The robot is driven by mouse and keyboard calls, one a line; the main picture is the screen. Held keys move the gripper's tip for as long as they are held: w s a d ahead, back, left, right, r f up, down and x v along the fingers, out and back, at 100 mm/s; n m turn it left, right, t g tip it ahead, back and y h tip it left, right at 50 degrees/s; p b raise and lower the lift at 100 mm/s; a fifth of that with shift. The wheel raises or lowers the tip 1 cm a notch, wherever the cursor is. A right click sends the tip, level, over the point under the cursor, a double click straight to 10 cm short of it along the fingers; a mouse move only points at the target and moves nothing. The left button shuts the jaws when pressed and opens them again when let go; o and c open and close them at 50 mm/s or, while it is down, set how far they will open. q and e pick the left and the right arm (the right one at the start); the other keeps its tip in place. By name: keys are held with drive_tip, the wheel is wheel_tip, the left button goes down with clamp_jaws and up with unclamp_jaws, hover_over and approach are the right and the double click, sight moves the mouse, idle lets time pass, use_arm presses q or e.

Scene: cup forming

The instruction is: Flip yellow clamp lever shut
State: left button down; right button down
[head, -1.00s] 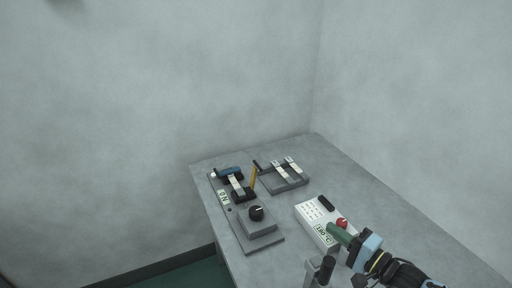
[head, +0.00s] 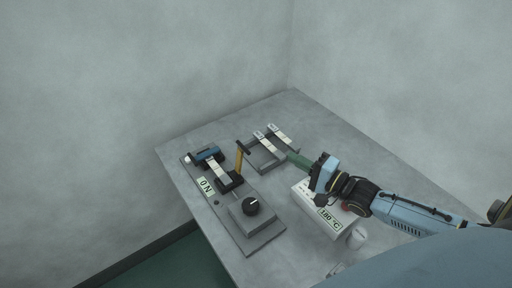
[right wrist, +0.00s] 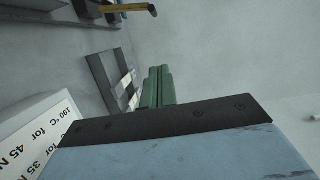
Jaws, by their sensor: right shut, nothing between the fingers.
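The yellow clamp lever (head: 239,157) stands roughly upright on the clamp device at the left of the table, with a dark crossbar at its top. It also shows at the top of the right wrist view (right wrist: 124,8). My right gripper (head: 291,157) has green fingers that are shut and empty. It is to the right of the lever and apart from it, near the grey rack with white strips (head: 268,143). In the right wrist view the green fingers (right wrist: 159,75) lie side by side. My left gripper is not in view.
A grey base plate (head: 263,240) carries a black knob (head: 251,206), a blue part (head: 207,153) and a label. A white box (head: 304,192) with a temperature readout stands under my right arm. Bare table (head: 335,130) lies at the back right; walls rise behind.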

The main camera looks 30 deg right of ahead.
sight(241, 159)
drive_tip(key=w+a, duration=0.7)
drive_tip(key=w, duration=0.2)
drive_tip(key=shift+a, duration=0.35)
drive_tip(key=shift+s, duration=0.1)
